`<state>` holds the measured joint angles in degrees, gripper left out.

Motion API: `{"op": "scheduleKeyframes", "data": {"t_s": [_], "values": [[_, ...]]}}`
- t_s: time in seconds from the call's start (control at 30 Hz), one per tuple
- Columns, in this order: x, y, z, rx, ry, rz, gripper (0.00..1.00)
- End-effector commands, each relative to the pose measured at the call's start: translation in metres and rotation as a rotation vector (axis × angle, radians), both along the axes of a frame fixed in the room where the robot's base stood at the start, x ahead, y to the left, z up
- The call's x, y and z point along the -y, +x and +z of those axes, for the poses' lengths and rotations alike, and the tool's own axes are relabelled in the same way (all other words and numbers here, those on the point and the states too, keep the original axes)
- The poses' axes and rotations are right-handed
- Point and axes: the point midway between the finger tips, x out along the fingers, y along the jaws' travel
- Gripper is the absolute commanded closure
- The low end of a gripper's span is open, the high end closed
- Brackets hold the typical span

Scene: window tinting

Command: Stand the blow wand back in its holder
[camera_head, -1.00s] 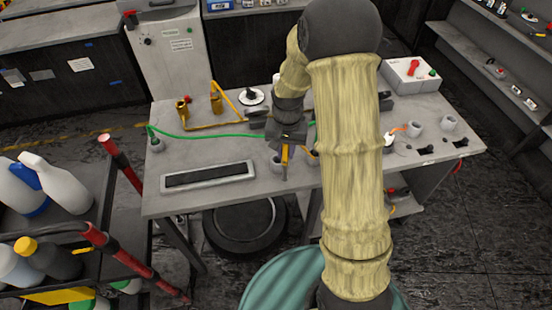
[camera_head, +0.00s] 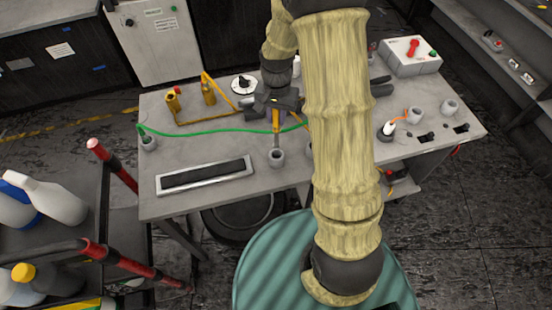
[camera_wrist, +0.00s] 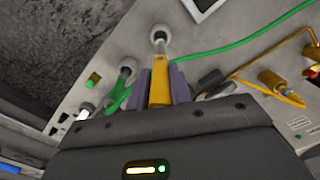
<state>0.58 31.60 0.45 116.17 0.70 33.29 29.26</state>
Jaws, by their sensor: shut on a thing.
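The blow wand (camera_head: 276,124) has a yellow handle and a thin metallic lower end. My gripper (camera_head: 276,107) is shut on its handle and holds it nearly upright, end down, over the bench. In the wrist view the wand (camera_wrist: 159,88) sits between the two purple fingers of my gripper (camera_wrist: 161,80). Its lower end meets the mouth of a grey round cup holder (camera_head: 276,158), which also shows in the wrist view (camera_wrist: 157,33). How deep the end sits in the cup is unclear.
A green hose (camera_head: 215,134) crosses the bench from a cup (camera_head: 148,143) at the left. A framed dark strip (camera_head: 205,175) lies in front; brass fittings (camera_head: 208,92) stand behind. More cups (camera_head: 415,115) and a box with a red knob (camera_head: 410,56) are at right.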

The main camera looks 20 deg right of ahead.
Motion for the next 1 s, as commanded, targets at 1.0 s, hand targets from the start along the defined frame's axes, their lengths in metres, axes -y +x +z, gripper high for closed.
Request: {"op": "scheduleKeyframes", "data": {"t_s": [1.0], "values": [[0.000, -0.001, -0.073, -0.004, 0.000, 0.001, 1.00]]}}
